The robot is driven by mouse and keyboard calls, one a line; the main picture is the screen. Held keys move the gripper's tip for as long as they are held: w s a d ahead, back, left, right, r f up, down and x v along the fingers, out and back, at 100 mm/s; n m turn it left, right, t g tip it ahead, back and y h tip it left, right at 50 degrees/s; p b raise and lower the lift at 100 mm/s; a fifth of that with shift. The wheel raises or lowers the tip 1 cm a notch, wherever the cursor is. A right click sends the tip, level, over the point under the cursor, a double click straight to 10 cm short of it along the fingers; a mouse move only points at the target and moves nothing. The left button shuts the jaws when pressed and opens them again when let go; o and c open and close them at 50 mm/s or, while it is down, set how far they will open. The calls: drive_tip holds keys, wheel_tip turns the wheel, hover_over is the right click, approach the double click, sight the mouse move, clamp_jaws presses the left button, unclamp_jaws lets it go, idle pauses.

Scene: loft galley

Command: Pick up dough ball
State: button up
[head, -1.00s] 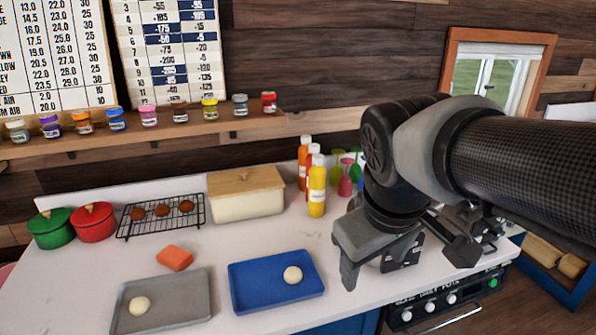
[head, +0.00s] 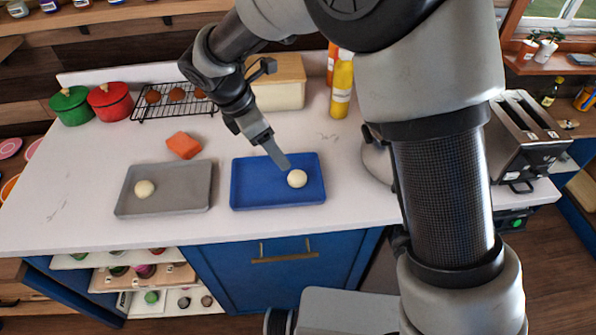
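A pale dough ball (head: 297,178) sits on the right part of the blue tray (head: 250,196). A second dough ball (head: 145,188) lies on the grey tray (head: 185,199) to the left. My gripper (head: 281,162) points down over the blue tray, its visible fingertip just up and left of the dough ball there. I see the gripper from the side, with one finger hiding the other, so its opening does not show. Nothing is seen held in it.
An orange sponge-like block (head: 183,145) lies behind the grey tray. A wire rack (head: 172,113) with brown balls, red pot (head: 110,101), green pot (head: 71,106), bread box (head: 280,95) and yellow bottle (head: 342,90) stand behind. A toaster (head: 525,130) is at right.

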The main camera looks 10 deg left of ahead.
sight(294, 175)
drive_tip(key=x, duration=1.2)
drive_tip(key=shift+f, duration=0.45)
drive_tip(key=shift+c, duration=0.3)
drive_tip(key=c, duration=1.1)
